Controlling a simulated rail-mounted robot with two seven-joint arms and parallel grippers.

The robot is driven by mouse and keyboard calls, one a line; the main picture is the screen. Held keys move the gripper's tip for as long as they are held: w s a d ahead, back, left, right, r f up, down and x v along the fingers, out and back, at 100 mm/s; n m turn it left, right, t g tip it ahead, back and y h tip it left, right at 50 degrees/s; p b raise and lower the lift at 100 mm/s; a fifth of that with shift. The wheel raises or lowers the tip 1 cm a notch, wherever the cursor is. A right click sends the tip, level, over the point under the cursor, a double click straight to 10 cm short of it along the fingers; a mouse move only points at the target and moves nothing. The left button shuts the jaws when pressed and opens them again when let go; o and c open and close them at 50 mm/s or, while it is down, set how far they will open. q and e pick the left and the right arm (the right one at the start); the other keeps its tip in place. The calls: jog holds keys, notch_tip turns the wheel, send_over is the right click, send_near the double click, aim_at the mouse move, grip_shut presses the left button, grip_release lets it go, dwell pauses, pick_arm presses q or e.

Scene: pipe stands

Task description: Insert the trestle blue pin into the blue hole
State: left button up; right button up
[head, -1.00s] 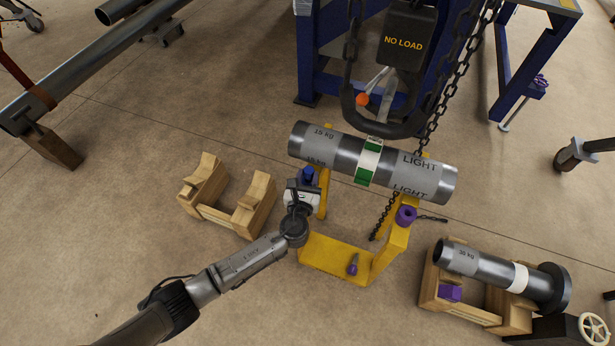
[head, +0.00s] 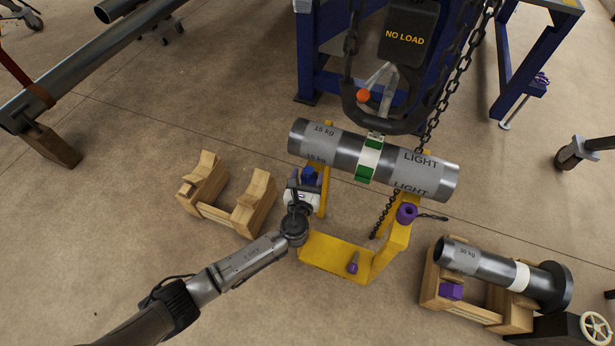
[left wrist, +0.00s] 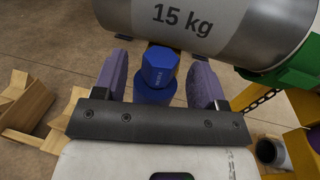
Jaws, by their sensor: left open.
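The blue pin (left wrist: 159,66) has a hex head and shows between my left gripper's purple fingers in the left wrist view. A blue round part (left wrist: 152,93) lies right below the head; the hole is hidden, so I cannot tell how deep the pin sits. In the head view the blue pin (head: 310,175) is at the left post of the yellow trestle (head: 335,257). My left gripper (head: 307,180) is open around the pin, a finger on each side with gaps. My right gripper is not in view.
A grey 15 kg pipe (head: 335,150) lies across the trestle, close above my left gripper. A purple ring (head: 407,213) is on the right post and a purple pin (head: 353,267) is on the trestle base. A wooden cradle (head: 226,216) stands left. Chains (head: 460,75) hang behind.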

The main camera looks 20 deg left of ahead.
aim_at(308, 177)
pick_arm(q)
jog(key=shift+s, duration=0.1)
jog(key=shift+s+d+r+p, duration=0.1)
jog(key=shift+s+d+p, duration=0.05)
jog(key=shift+s+p, duration=0.45)
jog(key=shift+s+d+p, duration=0.15)
jog(key=shift+s+p, duration=0.2)
jog(key=shift+s, duration=0.55)
jog(key=shift+s+d+p, duration=0.1)
jog(key=shift+s+p, duration=0.2)
jog(key=shift+s, duration=0.6)
jog(key=shift+s, duration=0.2)
jog(key=s+d+p, duration=0.2)
jog(key=s+p, duration=0.2)
jog(key=s, duration=0.9)
jog(key=shift+s, duration=0.15)
jog(key=shift+d, duration=0.1)
